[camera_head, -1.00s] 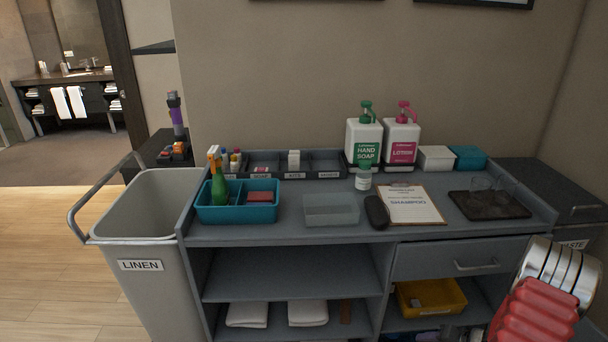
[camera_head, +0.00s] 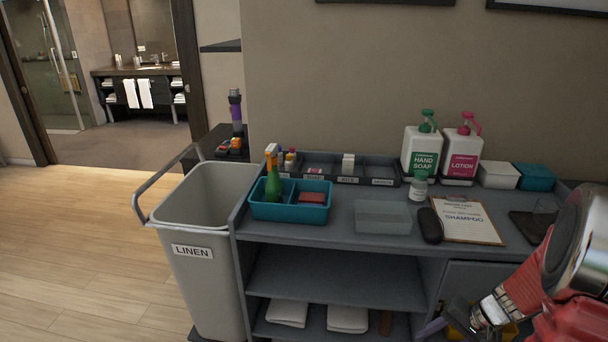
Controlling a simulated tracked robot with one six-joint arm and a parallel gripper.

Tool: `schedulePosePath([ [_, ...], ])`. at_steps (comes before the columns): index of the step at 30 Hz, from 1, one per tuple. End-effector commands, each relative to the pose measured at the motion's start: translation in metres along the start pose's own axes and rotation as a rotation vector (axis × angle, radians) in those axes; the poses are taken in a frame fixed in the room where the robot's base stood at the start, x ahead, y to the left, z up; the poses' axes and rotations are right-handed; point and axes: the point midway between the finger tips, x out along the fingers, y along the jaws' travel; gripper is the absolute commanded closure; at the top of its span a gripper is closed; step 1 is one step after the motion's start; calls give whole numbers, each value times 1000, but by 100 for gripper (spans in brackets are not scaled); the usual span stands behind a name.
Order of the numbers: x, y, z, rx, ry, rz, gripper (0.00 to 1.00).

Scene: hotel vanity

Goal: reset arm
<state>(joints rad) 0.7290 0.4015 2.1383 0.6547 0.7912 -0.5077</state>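My red and silver arm fills the lower right of the head view. Its far end, with what looks like my gripper (camera_head: 446,322), is low in front of the cart's right-hand shelf space, near the bottom edge. The fingers are small, dark and partly cut off, so I cannot tell whether they are open or shut or hold anything.
The grey cart top (camera_head: 340,228) holds a teal caddy (camera_head: 290,213) with a green spray bottle, a clear bin (camera_head: 382,217), a clipboard (camera_head: 467,222), and soap (camera_head: 422,150) and lotion (camera_head: 461,158) pumps. A linen bin (camera_head: 205,205) stands left. Open floor (camera_head: 80,250) lies further left.

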Motion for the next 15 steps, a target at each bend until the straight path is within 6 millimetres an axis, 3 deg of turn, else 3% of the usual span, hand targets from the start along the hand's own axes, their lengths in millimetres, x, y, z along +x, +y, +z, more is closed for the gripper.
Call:
schedulePosePath([
  [4, -19, -22, 24, -33, -13, 53, 54],
  [15, -59, -58, 82, -123, -8, 185, 54],
])
